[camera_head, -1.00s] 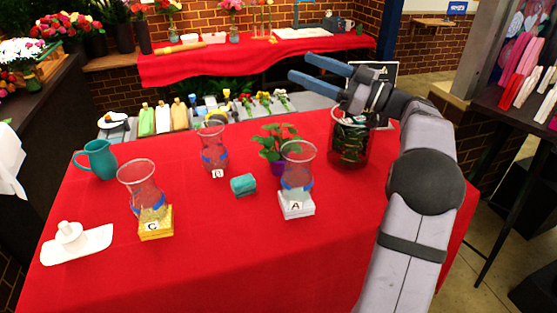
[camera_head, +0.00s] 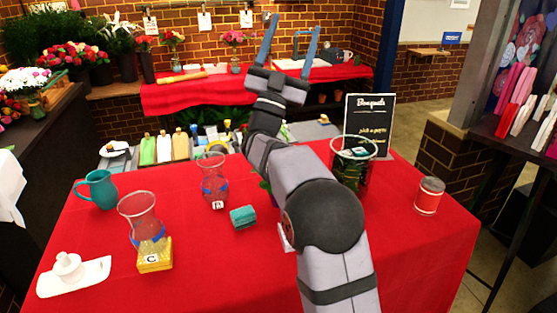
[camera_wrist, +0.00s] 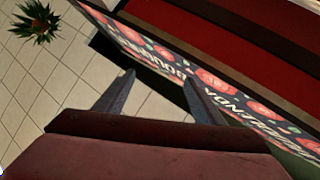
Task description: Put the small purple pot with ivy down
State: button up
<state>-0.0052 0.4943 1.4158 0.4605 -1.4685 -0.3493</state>
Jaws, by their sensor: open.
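The small purple pot with ivy is almost wholly hidden behind my arm in the head view; only a bit of green leaf (camera_head: 265,185) shows at the arm's left edge, above the red tablecloth. In the wrist view the fingers (camera_wrist: 158,78) are also apart and empty, over pale floor tiles and a printed banner.

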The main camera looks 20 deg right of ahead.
jog(key=a+f+n+g+y, duration=0.1)
jog(key=a+f+g+y, duration=0.15)
jog(key=f, duration=1.05)
jog(key=a+f+n+g+y, duration=0.1)
jog(key=a+f+g+y, duration=0.2)
jog(key=f, duration=1)
jog(key=a+f+n+g+y, duration=0.1)
jog(key=a+f+g, duration=0.25)
jog(key=f, duration=0.95)
jog(key=shift+s+d+r+p+x, duration=0.15)
jog(key=shift+p+x, duration=0.45)
jog(key=shift+x, duration=0.65)
jog(key=shift+s+d+p+x, duration=0.15)
jog(key=shift+p+x, duration=0.4)
jog(key=shift+x, duration=0.65)
jog(key=shift+s+r+p+x, duration=0.15)
jog(key=shift+p+x, duration=0.45)
jog(key=shift+x, duration=0.65)
grip_shut()
jog(key=shift+r, duration=0.1)
